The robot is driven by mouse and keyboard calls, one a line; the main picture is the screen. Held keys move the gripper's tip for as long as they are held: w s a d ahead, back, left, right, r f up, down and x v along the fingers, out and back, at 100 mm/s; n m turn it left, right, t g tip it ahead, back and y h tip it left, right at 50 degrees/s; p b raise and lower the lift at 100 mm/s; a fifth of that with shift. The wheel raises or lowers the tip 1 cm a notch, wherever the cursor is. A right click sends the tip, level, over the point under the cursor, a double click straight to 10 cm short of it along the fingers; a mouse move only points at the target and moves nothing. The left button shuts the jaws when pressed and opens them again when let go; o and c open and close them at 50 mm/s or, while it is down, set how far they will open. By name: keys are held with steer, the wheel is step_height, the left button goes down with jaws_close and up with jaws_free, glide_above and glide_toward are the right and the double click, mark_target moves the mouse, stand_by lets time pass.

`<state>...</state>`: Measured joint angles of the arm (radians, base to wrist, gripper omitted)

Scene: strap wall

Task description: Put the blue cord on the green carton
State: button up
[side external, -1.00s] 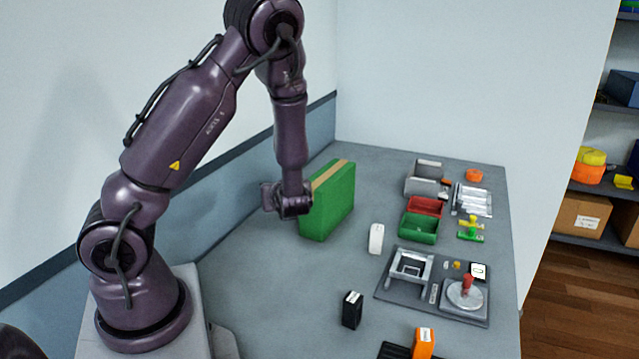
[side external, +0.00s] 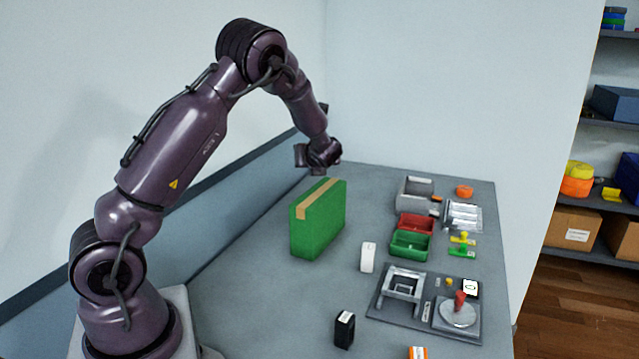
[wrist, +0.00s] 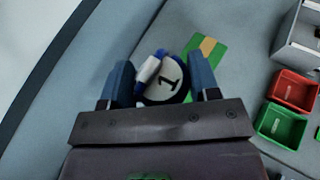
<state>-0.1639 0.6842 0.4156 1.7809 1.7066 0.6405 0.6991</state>
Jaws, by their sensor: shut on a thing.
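The green carton (side external: 318,225) stands upright on the grey table with a tan tape strip along its top. It also shows in the wrist view (wrist: 213,57), beyond and partly behind the held thing. My gripper (side external: 318,158) is in the air above the table, higher than the carton and apart from it. In the wrist view my gripper (wrist: 163,85) is shut on a round thing with blue edges and a white face marked "1", with a blue-and-white piece at its left. This seems to be the blue cord (wrist: 187,95); its full shape is partly hidden.
Red (side external: 415,225) and green (side external: 410,245) bins, a grey bin (side external: 414,195) and a fixture board (side external: 425,305) fill the right side. A white block (side external: 368,257) and black block (side external: 344,330) stand nearer. The wall (side external: 400,90) bounds the table's far end.

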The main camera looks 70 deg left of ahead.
glide_above(320, 192)
steer(key=f, duration=0.5)
steer(key=shift+s+d, duration=0.15)
steer(key=shift+s, duration=0.1)
steer(key=shift+w+f, duration=0.15)
steer(key=shift+f, duration=1.6)
steer(key=o, duration=0.9)
steer(key=shift+f, duration=0.15)
